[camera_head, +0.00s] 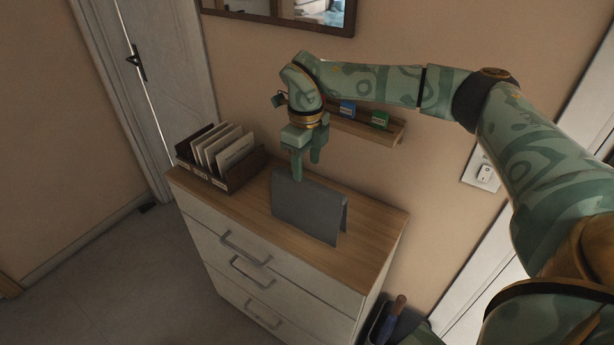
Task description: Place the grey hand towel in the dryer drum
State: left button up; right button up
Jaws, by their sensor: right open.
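A dark grey folded sheet (307,208) stands like a tent on the wooden top of a chest of drawers (375,222). It may be the grey hand towel; its material is hard to tell. My right gripper (307,170) points down at its upper left edge, with its two fingers apart. The nearer fingertip overlaps the top of the sheet in the picture, and I cannot tell whether it touches. Nothing is held between the fingers. My left gripper and the dryer drum are not in view.
A wooden box of upright files (222,160) stands left of the grey sheet. A small wall shelf (372,130) with little coloured boxes is behind my right arm. A framed mirror or picture (285,14) hangs above. The floor (120,270) at left is clear.

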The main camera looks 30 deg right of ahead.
notch_tip(320, 180, up, 5)
